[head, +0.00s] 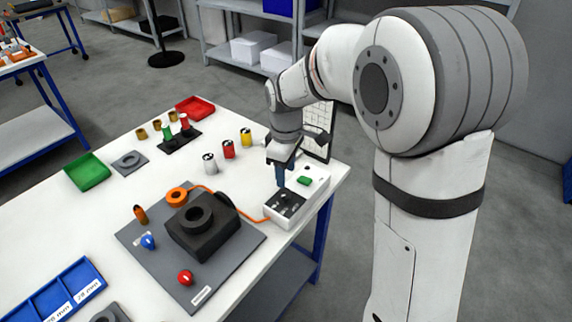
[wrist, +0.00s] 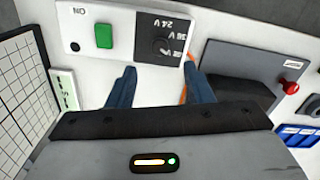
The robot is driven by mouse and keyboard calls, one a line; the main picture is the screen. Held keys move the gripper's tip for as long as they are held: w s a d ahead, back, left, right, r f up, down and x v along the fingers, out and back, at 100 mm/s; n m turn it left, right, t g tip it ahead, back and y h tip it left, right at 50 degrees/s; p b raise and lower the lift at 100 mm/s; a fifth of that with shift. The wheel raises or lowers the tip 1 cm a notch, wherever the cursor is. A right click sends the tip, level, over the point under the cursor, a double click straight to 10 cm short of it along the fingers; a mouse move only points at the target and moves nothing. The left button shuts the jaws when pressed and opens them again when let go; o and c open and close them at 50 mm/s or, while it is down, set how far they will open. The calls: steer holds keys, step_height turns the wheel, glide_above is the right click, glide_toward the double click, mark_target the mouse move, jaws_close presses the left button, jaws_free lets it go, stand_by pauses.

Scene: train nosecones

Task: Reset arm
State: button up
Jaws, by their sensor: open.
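My arm reaches from the right of the head view to the far right corner of the table. My gripper (head: 281,178) points down over a white control box (head: 312,193) with a green button (head: 304,181). In the wrist view my gripper (wrist: 158,85) shows two blue fingers, apart and with nothing between them. Past the fingertips is the box face, with the green button (wrist: 104,36), the marking ON and a black dial (wrist: 160,40) marked with voltages. Whether the fingers touch the box I cannot tell.
A grey mat (head: 150,250) holds a black block (head: 203,228), an orange ring, and blue and red knobs. Silver, red and yellow cylinders (head: 228,149) stand left of the gripper. A gridded panel (head: 319,128) stands behind it. Green and red trays (head: 87,172) lie farther left.

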steer(key=s+d+r+m+t, duration=0.1)
steer(key=s+d+r+m, duration=0.2)
steer(key=s+d+m, duration=0.3)
steer(key=s+d+r+m+t, duration=0.2)
steer(key=s+d+m, duration=0.5)
steer(key=s, duration=0.6)
steer(key=shift+s+d+r, duration=0.3)
steer(key=shift+d+r, duration=0.4)
steer(key=shift+r, duration=0.1)
